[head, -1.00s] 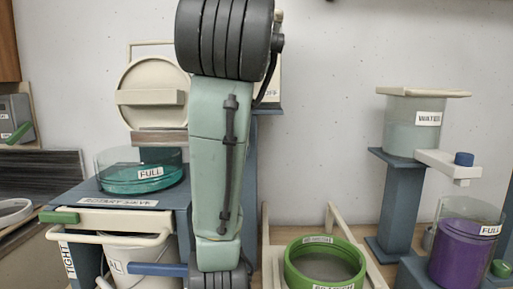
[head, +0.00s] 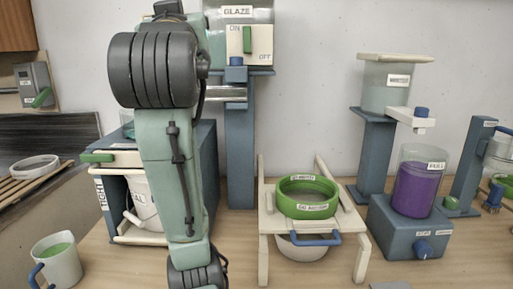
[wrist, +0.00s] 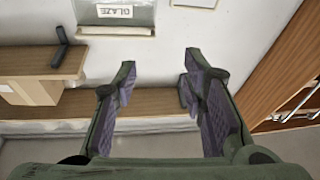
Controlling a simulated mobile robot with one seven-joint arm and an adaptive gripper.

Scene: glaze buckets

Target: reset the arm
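My gripper (wrist: 157,85) shows in the wrist view with its two fingers spread wide apart and nothing between them. It faces a pale wall and a wooden ledge (wrist: 150,103). In the head view my arm hangs across the left half of the picture, in front of the blue stand on the left. My gripper itself is below the picture edge there.
A white bucket (head: 58,262) with green contents stands on the table at the left. A wooden stand (head: 351,225) holds a green-rimmed sieve (head: 307,208) over a bowl (head: 302,246). A purple container (head: 415,190) sits on a blue base (head: 408,232). The front right of the table is mostly clear.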

